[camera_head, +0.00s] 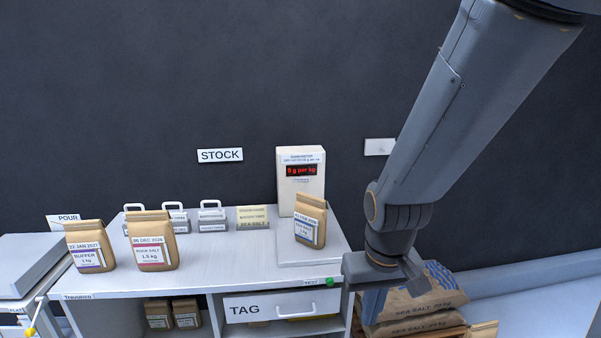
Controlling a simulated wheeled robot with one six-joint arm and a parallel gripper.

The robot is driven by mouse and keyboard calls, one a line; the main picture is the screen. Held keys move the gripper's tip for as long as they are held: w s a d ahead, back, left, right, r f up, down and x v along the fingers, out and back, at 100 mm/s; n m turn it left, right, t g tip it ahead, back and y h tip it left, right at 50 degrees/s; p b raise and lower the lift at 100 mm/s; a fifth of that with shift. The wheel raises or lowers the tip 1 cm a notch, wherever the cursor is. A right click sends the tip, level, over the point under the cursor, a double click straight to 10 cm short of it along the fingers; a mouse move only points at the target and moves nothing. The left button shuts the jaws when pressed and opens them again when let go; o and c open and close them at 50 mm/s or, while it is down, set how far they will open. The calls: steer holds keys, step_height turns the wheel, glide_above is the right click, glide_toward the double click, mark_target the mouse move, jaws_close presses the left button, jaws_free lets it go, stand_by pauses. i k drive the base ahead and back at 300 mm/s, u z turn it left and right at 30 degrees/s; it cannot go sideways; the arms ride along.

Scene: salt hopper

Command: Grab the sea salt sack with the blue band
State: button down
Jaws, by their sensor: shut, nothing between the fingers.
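Large brown paper sacks printed SEA SALT are stacked at the lower right, beside the bench.
A white bench (210,278) holds a buffer bag (90,258), a rock salt bag (152,254) and a small bag (310,232) on a scale by a red display (301,170). A TAG drawer (270,310) is below. A dark wall stands behind.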

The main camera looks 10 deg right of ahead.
mark_target(311, 213)
steer(key=z, duration=0.1)
steer(key=k, duration=0.35)
steer(key=u, duration=0.25)
steer(key=i, duration=1.35)
steer(key=z, duration=0.15)
